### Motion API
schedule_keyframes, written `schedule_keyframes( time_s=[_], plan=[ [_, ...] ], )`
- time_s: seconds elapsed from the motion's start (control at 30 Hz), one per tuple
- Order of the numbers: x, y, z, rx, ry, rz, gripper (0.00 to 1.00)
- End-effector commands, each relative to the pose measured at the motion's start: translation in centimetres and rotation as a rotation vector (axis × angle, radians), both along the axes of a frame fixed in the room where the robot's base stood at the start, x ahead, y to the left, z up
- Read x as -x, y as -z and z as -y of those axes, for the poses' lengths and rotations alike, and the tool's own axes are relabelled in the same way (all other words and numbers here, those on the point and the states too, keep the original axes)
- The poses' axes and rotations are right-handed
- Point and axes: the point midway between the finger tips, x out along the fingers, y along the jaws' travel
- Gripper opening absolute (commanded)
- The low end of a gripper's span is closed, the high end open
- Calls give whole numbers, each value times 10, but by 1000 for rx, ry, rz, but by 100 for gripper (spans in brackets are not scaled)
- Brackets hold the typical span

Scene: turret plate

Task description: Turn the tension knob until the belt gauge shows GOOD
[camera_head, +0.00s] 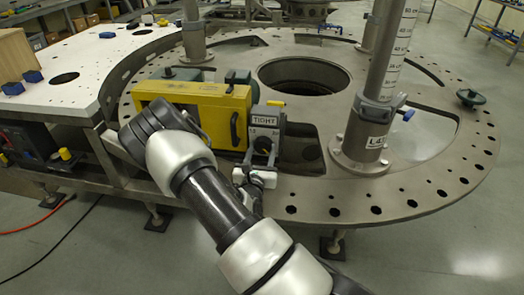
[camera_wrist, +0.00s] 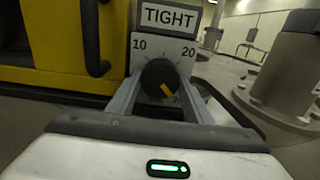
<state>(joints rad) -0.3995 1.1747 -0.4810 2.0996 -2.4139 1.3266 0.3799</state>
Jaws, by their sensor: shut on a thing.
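The tension knob (camera_wrist: 160,78) is black and round with a yellow pointer mark, which points down and to the right in the wrist view. The dial plate (camera_wrist: 184,47) behind it shows 10 at upper left and 20 at upper right; a number at lower right is partly hidden. The belt gauge (camera_wrist: 170,17) above the dial reads TIGHT, and it also reads TIGHT in the head view (camera_head: 266,118). My gripper (camera_wrist: 160,90) is shut on the knob, with one finger at each side of it. In the head view my arm partly hides the gripper.
A yellow housing (camera_head: 195,105) with a black handle stands directly left of the dial. A post with a flanged base (camera_head: 358,155) stands to the right on the grey turret plate (camera_head: 440,180). A large round hole (camera_head: 305,77) lies behind.

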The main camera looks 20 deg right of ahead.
Motion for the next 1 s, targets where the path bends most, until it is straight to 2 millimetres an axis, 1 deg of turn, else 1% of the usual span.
schedule_keyframes(
  time_s=[0.17,0.37,1.0],
  plan=[
    [0,-1,0,22,0,-15,24],
    [0,-2,0,99,-1,-68,24],
    [1,-2,1,517,-1,-350,24]
  ],
)
